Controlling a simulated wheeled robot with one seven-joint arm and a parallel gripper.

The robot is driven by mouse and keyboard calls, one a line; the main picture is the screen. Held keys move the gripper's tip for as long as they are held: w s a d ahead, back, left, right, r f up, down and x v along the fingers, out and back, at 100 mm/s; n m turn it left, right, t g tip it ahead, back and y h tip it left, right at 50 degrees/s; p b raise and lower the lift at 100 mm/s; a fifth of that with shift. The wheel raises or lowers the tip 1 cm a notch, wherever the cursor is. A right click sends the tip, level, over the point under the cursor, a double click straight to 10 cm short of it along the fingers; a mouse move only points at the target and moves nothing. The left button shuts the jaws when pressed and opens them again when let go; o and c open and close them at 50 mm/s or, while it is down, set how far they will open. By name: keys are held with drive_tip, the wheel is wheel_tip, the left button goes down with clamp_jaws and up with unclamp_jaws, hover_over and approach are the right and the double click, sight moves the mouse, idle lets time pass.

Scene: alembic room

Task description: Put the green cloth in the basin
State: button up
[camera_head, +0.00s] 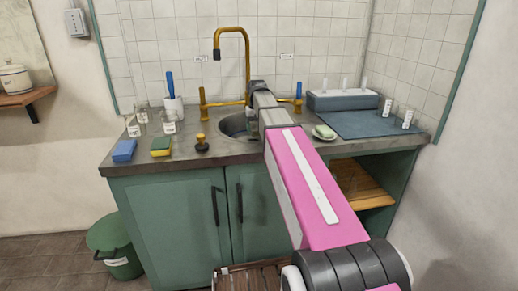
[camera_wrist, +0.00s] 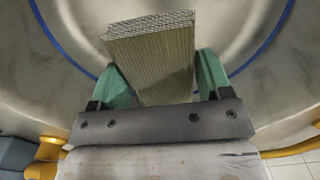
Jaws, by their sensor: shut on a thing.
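My gripper (camera_wrist: 160,78) is shut on a ribbed, folded olive-green cloth (camera_wrist: 150,52), which stands up between the two green fingers in the wrist view. The pale metal basin (camera_wrist: 62,72), with a blue ring line inside, fills the background around the cloth. I cannot tell whether the cloth touches the basin floor. In the head view the basin (camera_head: 232,127) is set in the counter, partly hidden by my pink arm. The gripper's fingers and the cloth are hidden there.
A brass tap (camera_head: 246,55) arches behind the basin. Left on the counter are a blue block (camera_head: 123,150), a green-and-yellow sponge (camera_head: 161,147), a black stopper (camera_head: 202,143) and jars. A soap dish (camera_head: 324,133), blue mat (camera_head: 365,124) and grey rack (camera_head: 343,101) stand right.

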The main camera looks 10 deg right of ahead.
wheel_tip(320, 180, down, 10)
drive_tip(key=shift+r, duration=0.1)
idle(0.4)
drive_tip(key=o, duration=0.9)
wheel_tip(320, 180, up, 12)
idle(0.4)
